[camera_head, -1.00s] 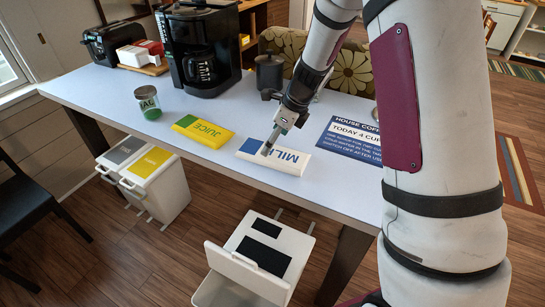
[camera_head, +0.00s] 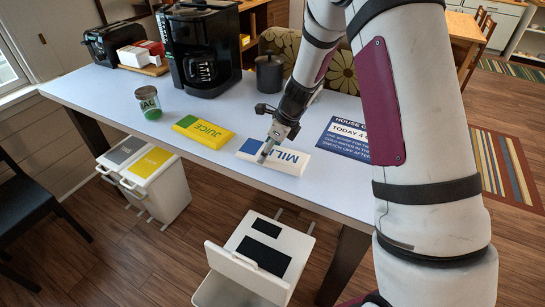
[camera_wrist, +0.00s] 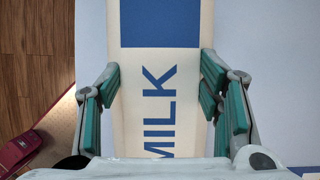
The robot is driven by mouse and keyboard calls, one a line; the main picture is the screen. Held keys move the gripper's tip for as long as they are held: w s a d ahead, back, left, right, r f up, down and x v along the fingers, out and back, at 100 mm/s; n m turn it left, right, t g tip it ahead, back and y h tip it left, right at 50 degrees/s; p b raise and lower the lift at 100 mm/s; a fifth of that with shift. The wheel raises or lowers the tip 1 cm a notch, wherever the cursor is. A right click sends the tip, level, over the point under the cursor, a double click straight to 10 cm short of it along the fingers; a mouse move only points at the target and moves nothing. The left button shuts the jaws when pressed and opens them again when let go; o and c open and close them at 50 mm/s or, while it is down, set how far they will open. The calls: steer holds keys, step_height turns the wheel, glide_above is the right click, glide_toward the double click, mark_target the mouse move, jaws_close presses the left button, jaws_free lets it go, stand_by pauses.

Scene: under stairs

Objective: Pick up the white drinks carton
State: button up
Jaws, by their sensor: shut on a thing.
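The white drinks carton (camera_head: 287,157) lies flat on the table near its front edge. It has a blue panel and blue MILK lettering. My gripper (camera_head: 267,151) reaches down onto it from above. In the wrist view the carton (camera_wrist: 158,95) runs between the two green-padded fingers (camera_wrist: 160,90), one at each long side. The fingers are shut on the carton across its width. I see no clear gap between the carton and the table.
A yellow juice carton (camera_head: 203,131) lies to the left on the white table (camera_head: 110,102). A can (camera_head: 149,103), a coffee maker (camera_head: 200,48) and a dark canister (camera_head: 269,73) stand behind. A blue sign (camera_head: 345,140) lies to the right. Bins (camera_head: 243,260) stand below the front edge.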

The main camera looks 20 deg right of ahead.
mark_target(262, 150)
steer(key=shift+r, duration=0.15)
steer(key=shift+r, duration=0.65)
step_height(262, 150, up, 2)
steer(key=shift+s+r, duration=0.1)
steer(key=s+a+r+b, duration=0.1)
steer(key=s+a, duration=0.1)
steer(key=s, duration=1.3)
steer(key=shift+s+a, duration=0.3)
steer(key=shift+r, duration=0.1)
